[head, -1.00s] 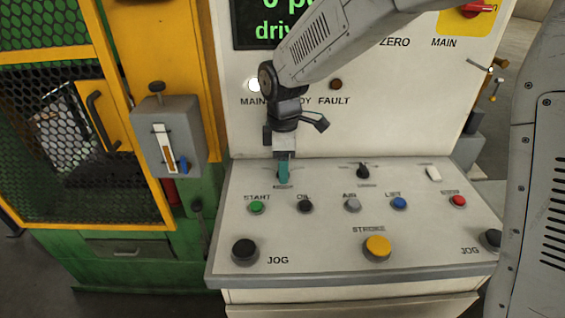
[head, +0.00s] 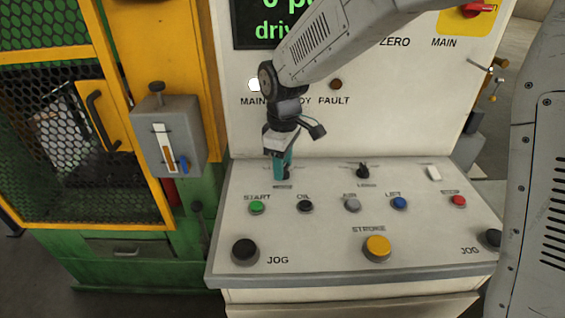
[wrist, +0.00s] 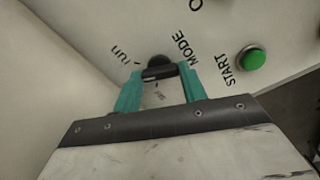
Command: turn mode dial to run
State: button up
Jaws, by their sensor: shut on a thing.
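The mode dial (wrist: 157,63) is a small black knob on the console top, beside the word MODE. A "run" label with a tick lies to its left in the wrist view, and another small label lies below it, between my fingers. My gripper (wrist: 158,76) has its two teal fingers on either side of the dial and is shut on it. In the head view my gripper (head: 282,172) points down at the back left of the console. The fingers mostly hide the dial there, and I cannot tell exactly where its pointer stands.
The green START button (head: 257,207) and black OIL button (head: 305,206) are close in front of my gripper. A second black dial (head: 363,171) is to the right. The yellow STROKE button (head: 377,246) is nearer the front. The upright panel (head: 380,100) rises behind.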

jog(key=shift+m, duration=2.2)
jog(key=o, duration=1)
jog(key=shift+r, duration=0.1)
notch_tip(320, 180, up, 8)
jog(key=shift+f, duration=0.15)
